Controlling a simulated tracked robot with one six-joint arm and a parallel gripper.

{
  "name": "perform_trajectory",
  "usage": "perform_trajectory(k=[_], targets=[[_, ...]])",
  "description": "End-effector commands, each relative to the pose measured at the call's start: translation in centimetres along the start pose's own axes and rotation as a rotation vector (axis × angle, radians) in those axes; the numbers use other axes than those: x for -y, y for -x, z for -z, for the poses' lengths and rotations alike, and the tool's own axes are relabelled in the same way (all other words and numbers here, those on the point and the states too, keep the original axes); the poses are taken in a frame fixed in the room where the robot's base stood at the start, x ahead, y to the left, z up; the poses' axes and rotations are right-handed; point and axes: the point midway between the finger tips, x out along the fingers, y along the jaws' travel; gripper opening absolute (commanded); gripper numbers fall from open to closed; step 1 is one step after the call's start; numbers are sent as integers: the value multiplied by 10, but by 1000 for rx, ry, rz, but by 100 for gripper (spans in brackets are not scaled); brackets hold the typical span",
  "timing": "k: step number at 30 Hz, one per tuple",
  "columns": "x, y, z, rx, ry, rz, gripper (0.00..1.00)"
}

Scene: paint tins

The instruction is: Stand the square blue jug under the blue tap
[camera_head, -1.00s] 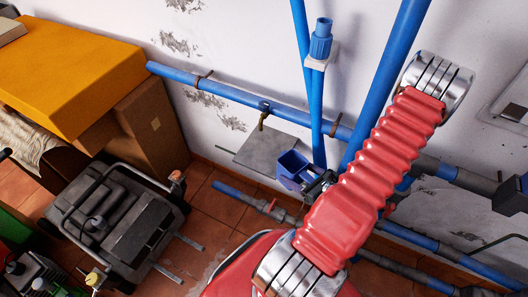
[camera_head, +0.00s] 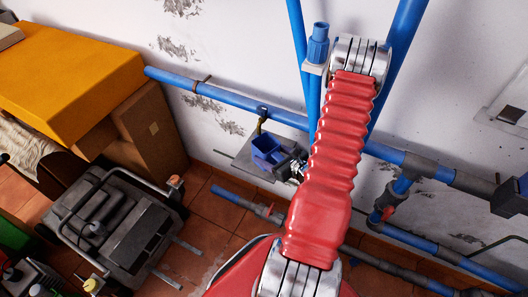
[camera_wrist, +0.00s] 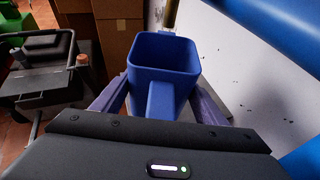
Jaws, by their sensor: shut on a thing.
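The square blue jug (camera_head: 266,151) is open-topped and looks upright. It also fills the middle of the wrist view (camera_wrist: 165,60), with its handle towards me. My gripper (camera_head: 287,162) is shut on it, one finger on each side of the handle (camera_wrist: 160,98). The tap (camera_head: 261,124), brass with a blue top, hangs from the blue wall pipe just behind and above the jug. Part of its brass body shows beyond the jug's far rim in the wrist view (camera_wrist: 170,14). The jug is over the grey shelf (camera_head: 229,150); I cannot tell whether it touches.
Cardboard boxes (camera_head: 150,125) are stacked at left, near a dark wheeled machine (camera_head: 105,225). The shelf's left part is bare.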

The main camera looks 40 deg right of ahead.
Motion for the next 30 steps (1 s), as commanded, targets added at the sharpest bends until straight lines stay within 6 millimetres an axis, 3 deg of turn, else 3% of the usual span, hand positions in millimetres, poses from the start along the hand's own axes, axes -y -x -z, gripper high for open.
perform_trajectory(k=[7, 22, 30], targets=[[0, -30, -13, 2, 2, -1, 40], [0, -40, -17, 1, 2, -1, 40], [0, -50, 10, -1, -2, 0, 40]])
